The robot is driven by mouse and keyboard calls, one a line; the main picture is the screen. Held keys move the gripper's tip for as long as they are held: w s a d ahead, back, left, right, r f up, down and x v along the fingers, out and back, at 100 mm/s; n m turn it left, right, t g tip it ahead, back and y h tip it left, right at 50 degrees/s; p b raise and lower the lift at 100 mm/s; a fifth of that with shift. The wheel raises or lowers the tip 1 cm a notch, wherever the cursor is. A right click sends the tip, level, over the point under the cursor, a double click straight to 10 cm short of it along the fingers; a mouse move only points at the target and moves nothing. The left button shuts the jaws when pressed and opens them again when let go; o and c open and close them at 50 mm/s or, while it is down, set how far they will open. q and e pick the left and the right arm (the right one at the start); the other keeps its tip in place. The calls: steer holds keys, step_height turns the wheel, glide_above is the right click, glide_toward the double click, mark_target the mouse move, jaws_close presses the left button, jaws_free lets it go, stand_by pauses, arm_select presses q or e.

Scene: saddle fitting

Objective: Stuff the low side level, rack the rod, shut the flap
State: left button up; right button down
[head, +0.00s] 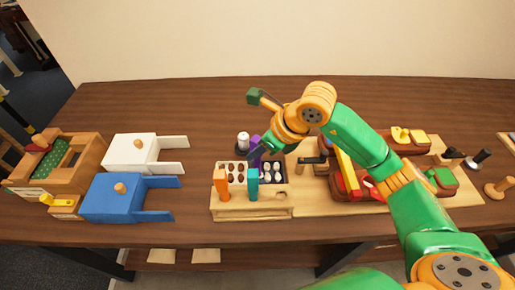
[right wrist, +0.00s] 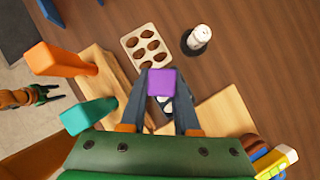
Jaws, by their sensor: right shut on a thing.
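My right gripper (right wrist: 162,92) is shut on a purple rod (right wrist: 162,83), seen end-on between its fingers; the purple also shows beside the gripper in the head view (head: 255,147). An orange rod (head: 221,184) and a teal rod (head: 252,184) stand upright in a light wooden rack (head: 250,212). A tray of brown pieces (right wrist: 147,48) and a dark tray with white pieces (head: 271,172) lie behind it. A red-brown saddle-like piece (head: 339,188) with a yellow bar (head: 346,168) is partly hidden by my arm. My left gripper (right wrist: 46,93) shows low beyond the table edge, its jaws apart.
A white box (head: 130,152) and a blue box (head: 112,198) stand left, near a wooden crate with green lining (head: 80,178). A white-topped bottle (head: 243,142) stands behind the trays. Yellow pieces (head: 405,135) and a green block (head: 441,177) lie right. Table between boxes and rack is clear.

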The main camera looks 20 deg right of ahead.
mark_target(258, 139)
step_height(258, 139, up, 6)
steer(key=p, duration=0.4)
steer(key=shift+r, duration=0.1)
